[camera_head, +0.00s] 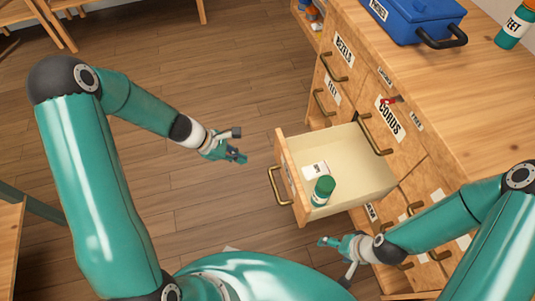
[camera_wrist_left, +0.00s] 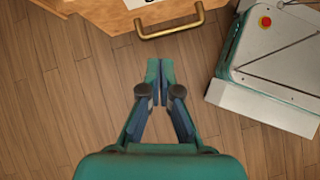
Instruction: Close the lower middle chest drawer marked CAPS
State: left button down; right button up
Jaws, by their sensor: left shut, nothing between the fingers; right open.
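A wooden chest drawer (camera_head: 345,150) stands pulled out from the chest, with a cream inside and a brass handle (camera_head: 277,186) on its front. The marking on its front cannot be read. A green bottle (camera_head: 323,190) and a small white packet (camera_head: 315,170) are in it, near the front. My left gripper (camera_head: 236,157) is shut and empty, off to the left of the drawer front. In the left wrist view its fingertips (camera_wrist_left: 158,70) are apart from the brass handle (camera_wrist_left: 170,27). My right gripper (camera_head: 335,261) is open and empty, below the drawer's near side.
The chest (camera_head: 440,130) has other drawers, one marked CORDS (camera_head: 389,118), with brass handles. A blue toolbox (camera_head: 415,18) and a green container (camera_head: 515,25) stand on top. Wooden floor (camera_head: 215,80) is clear left of the drawer.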

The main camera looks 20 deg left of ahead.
pick_arm(q)
jog(key=w+a+r+n+t+h+b, duration=0.1)
jog(key=w+a+n+t+b, duration=0.15)
jog(key=w+n, duration=0.2)
jog(key=b, duration=0.2)
send_near(279, 144)
jog(key=s+f+x, duration=0.1)
jog(key=x, duration=0.4)
jog(key=shift+w+d+r+m, duration=0.35)
jog(key=shift+w+d+m, duration=0.1)
jog(key=shift+w+d, duration=0.1)
pick_arm(e)
notch_tip(279, 144, down, 6)
jog(key=shift+f, duration=0.25)
